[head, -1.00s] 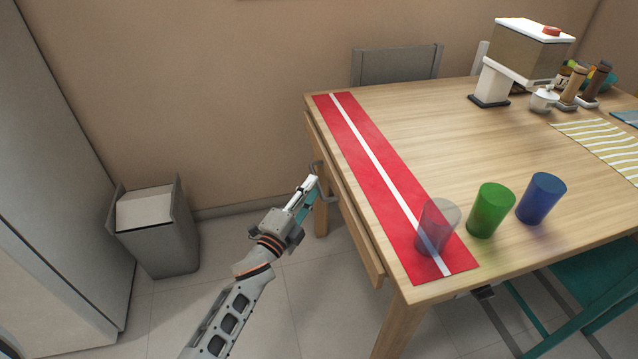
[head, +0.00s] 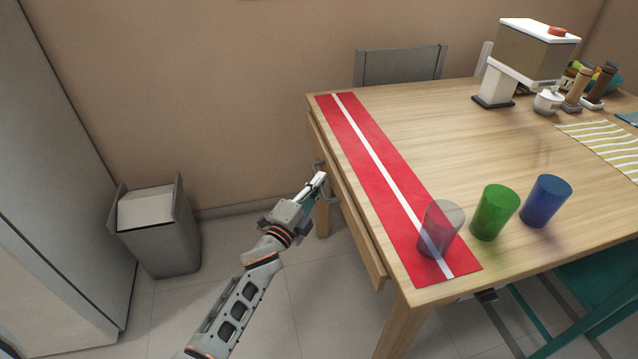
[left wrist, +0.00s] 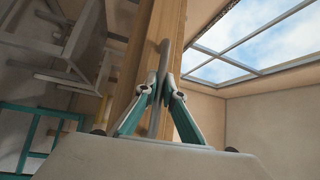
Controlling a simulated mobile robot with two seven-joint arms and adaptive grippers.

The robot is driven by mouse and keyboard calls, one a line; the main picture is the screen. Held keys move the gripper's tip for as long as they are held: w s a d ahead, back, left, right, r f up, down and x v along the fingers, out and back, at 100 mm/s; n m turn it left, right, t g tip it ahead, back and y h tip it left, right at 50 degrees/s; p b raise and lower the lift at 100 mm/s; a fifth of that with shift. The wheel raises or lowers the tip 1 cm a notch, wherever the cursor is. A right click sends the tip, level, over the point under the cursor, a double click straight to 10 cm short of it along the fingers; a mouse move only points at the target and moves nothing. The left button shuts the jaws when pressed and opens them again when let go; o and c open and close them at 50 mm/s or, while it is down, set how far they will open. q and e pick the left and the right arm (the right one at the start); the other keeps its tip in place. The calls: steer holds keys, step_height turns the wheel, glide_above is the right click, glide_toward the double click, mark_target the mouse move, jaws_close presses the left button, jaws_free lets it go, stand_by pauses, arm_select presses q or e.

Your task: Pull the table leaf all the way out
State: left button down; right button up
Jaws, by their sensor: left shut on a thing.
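The table leaf (head: 362,240) shows as a narrow wooden strip along the left edge of the wooden table (head: 440,125), just under the tabletop. A grey bar handle (head: 334,200) is on its outer face. My left gripper (head: 319,182) is at this handle, left of the leaf. In the left wrist view, the left gripper (left wrist: 163,90) has its fingers closed together on the grey handle (left wrist: 163,58), with the leaf's wooden edge (left wrist: 140,75) behind. The fingers hide part of the handle. My right gripper is not in view.
A red runner (head: 360,150) lies along the table's left side. A clear cup (head: 440,228), a green cup (head: 495,212) and a blue cup (head: 546,201) stand near the front edge. A grey bin (head: 165,240) stands at left. Floor between bin and table is clear.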

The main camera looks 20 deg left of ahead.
arm_select(q)
steer(key=s+a+p, duration=0.1)
steer(key=s+a, duration=0.7)
steer(key=a, duration=0.4)
steer(key=s+a, duration=0.9)
steer(key=a, duration=0.4)
steer(key=shift+p, duration=0.35)
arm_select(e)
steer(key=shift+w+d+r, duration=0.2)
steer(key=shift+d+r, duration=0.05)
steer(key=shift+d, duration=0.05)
arm_select(q)
steer(key=shift+a, duration=0.15)
steer(key=c, duration=2.2)
jaws_free()
steer(key=shift+a, duration=0.1)
steer(key=shift+o, duration=0.2)
steer(key=v, duration=1.2)
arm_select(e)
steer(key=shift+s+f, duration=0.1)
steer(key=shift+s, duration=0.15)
